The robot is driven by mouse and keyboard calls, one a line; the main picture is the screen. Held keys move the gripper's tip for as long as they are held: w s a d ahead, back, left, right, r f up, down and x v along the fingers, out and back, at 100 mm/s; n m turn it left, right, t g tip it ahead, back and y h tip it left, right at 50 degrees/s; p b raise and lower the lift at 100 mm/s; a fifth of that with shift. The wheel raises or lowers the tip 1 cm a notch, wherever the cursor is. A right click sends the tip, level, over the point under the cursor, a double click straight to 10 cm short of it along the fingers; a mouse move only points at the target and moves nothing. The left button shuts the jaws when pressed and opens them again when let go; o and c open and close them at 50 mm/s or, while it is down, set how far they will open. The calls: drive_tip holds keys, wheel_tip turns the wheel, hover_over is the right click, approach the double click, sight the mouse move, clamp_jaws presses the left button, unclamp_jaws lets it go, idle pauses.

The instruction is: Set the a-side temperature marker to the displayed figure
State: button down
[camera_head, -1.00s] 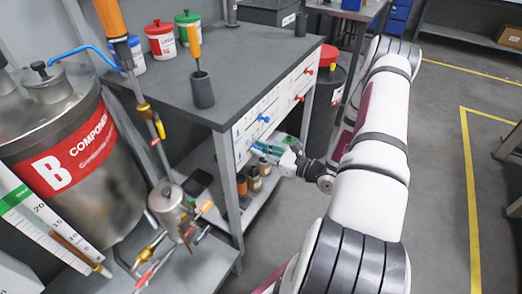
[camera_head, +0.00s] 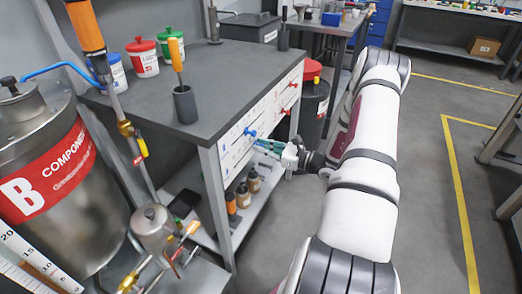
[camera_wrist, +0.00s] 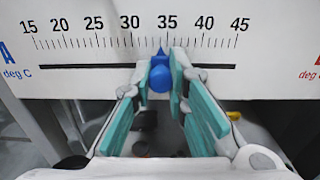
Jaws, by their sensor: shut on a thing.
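In the wrist view, a blue marker (camera_wrist: 160,76) with a pointed top sits on the dark slot of a white scale panel (camera_wrist: 80,82). The scale is numbered 15 to 45, with a blue "A" and "deg C" at its left end. The marker's tip is between 30 and 35, close to 34. My gripper (camera_wrist: 161,88) has its teal fingers shut on the marker's knob, one on each side. In the head view, my gripper (camera_head: 268,148) is at the front panel of the grey bench (camera_head: 215,110); its fingers hide the held marker. No displayed figure is readable.
Another blue knob (camera_head: 250,132) and red knobs (camera_head: 284,112) stick out of the same panel nearby. Bottles (camera_head: 243,195) stand on the shelf below. A steel drum marked B (camera_head: 100,215) is at the left. The floor right of my arm is clear.

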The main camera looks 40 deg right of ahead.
drive_tip(key=c, duration=1.5)
unclamp_jaws()
drive_tip(key=v, duration=1.2)
